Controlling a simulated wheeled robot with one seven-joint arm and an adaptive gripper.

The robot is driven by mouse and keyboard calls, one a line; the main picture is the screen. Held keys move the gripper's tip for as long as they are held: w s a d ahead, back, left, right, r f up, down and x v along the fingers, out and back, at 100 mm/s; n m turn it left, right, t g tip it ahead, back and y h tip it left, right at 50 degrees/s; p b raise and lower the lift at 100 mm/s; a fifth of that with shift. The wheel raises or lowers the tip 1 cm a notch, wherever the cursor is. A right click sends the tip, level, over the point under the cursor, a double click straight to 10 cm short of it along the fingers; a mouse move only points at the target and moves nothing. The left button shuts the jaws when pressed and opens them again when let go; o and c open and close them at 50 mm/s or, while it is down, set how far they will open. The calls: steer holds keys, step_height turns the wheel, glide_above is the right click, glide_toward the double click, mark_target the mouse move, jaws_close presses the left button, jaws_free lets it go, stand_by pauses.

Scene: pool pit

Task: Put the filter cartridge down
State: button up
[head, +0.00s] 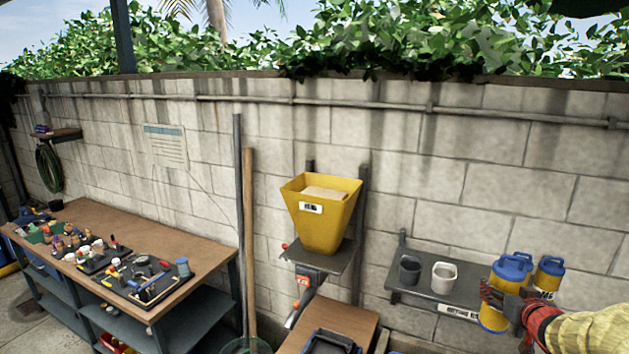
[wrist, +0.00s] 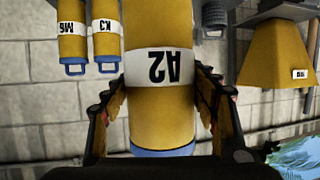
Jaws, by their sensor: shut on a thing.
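My gripper (head: 503,302) is shut around the filter cartridge (head: 511,268), a yellow cylinder with a blue top and handle. In the wrist view, which is upside down, the cartridge (wrist: 160,108) fills the middle between both fingers, and its white band reads A2. It is upright in front of the wall shelf (head: 424,289); whether its base touches anything is hidden. Two thinner yellow cylinders with blue handles, K3 (wrist: 105,25) and M6 (wrist: 72,30), stand behind it. One such cylinder (head: 548,278) shows right of it in the head view.
A dark cup (head: 409,269) and a white cup (head: 444,276) stand on the shelf's left part. A yellow hopper (head: 322,218) sits on a bracket farther left, above a small wooden table (head: 360,322). A cluttered workbench (head: 75,218) stands at far left.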

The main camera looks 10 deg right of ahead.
steer(key=a+f+b, duration=0.3)
steer(key=a+f, duration=0.3)
steer(key=f, duration=0.3)
steer(key=w+a+f+y+b, duration=0.1)
steer(key=a+f+b, duration=0.35)
steer(key=f, duration=0.55)
steer(key=a+f+b, duration=0.3)
steer(key=a+f, duration=0.4)
steer(key=f, duration=0.2)
steer(key=s+a+f+n+y+b, duration=0.1)
steer(key=a+f+b, duration=0.4)
steer(key=a+f, duration=0.5)
steer(key=s+a+f+n+t+y+b, duration=0.1)
steer(key=s+a+f+b, duration=0.3)
steer(key=a+f, duration=0.5)
step_height(320, 180, down, 4)
steer(key=shift+s+a+n+y+b, duration=0.25)
steer(key=shift+a+n+y+b, duration=0.2)
steer(key=shift+n+y, duration=0.35)
steer(key=shift+d, duration=0.1)
